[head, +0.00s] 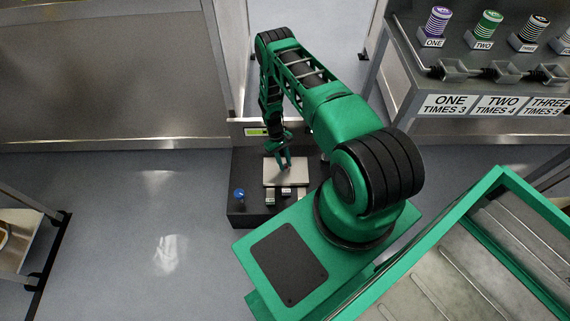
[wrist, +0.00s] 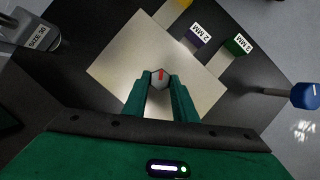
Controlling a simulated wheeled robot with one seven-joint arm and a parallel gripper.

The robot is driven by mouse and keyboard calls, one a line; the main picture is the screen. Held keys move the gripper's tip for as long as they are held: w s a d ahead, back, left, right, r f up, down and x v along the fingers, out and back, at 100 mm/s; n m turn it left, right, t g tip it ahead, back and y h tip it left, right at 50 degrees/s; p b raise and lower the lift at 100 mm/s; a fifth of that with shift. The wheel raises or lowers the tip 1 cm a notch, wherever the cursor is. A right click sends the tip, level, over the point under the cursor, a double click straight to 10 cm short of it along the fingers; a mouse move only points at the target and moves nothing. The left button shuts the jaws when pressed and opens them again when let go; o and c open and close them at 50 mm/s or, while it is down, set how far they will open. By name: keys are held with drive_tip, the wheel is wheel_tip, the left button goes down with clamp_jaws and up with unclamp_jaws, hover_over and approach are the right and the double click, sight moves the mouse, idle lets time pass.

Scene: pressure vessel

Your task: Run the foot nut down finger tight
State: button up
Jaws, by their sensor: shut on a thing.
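The foot nut (wrist: 160,77) is a small grey piece with a red mark on its face, in the wrist view. My gripper (wrist: 160,84) is shut on it, with one green finger on each side. The nut is over a pale square plate (wrist: 118,70) on a dark block. In the head view my gripper (head: 285,165) reaches down to the same plate (head: 272,181). The fingers hide the nut's sides and what lies under it. I cannot tell how far down the nut sits.
Labelled blocks, including a purple one (wrist: 192,40) and a green one (wrist: 236,46) marked 2 MM, lie beside the plate. A blue-knobbed tool (head: 239,194) stands on the dark block's left part. A shelf with labelled cans (head: 487,28) is at the right.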

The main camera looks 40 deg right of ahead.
drive_tip(key=shift+m, duration=0.3)
drive_tip(key=o, duration=1)
drive_tip(key=shift+o, duration=0.2)
drive_tip(key=v, duration=1)
drive_tip(key=shift+r, duration=0.35)
drive_tip(key=shift+w+d, duration=0.15)
drive_tip(key=shift+w, duration=0.05)
